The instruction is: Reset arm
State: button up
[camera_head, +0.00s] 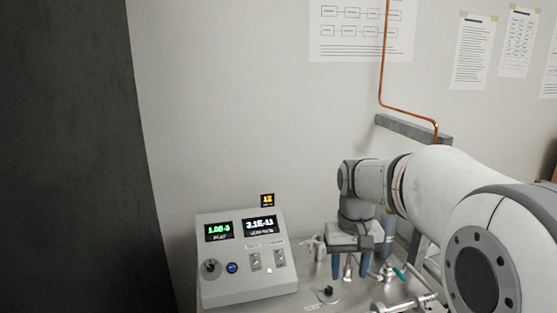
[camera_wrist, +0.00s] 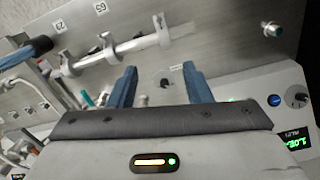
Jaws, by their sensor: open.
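My arm reaches in from the right in the head view, and my gripper (camera_head: 350,267) points down over the metal bench top. Its two blue fingers are apart with nothing held between them. In the wrist view the open gripper (camera_wrist: 158,88) shows both blue fingers, with a small black knob (camera_wrist: 165,83) on the metal panel visible beyond the gap. The same knob (camera_head: 328,292) shows below and left of the fingers in the head view. The fingers appear apart from it.
A grey control box (camera_head: 248,270) with lit displays, a joystick and a blue button stands left of my gripper. Metal tubing (camera_wrist: 130,46) with clamps runs close by. A copper pipe (camera_head: 382,70) and grey bracket (camera_head: 405,128) are at the wall. A dark panel (camera_head: 70,160) fills the left.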

jog(key=s+f+t, duration=0.3)
jog(key=s, duration=1.4)
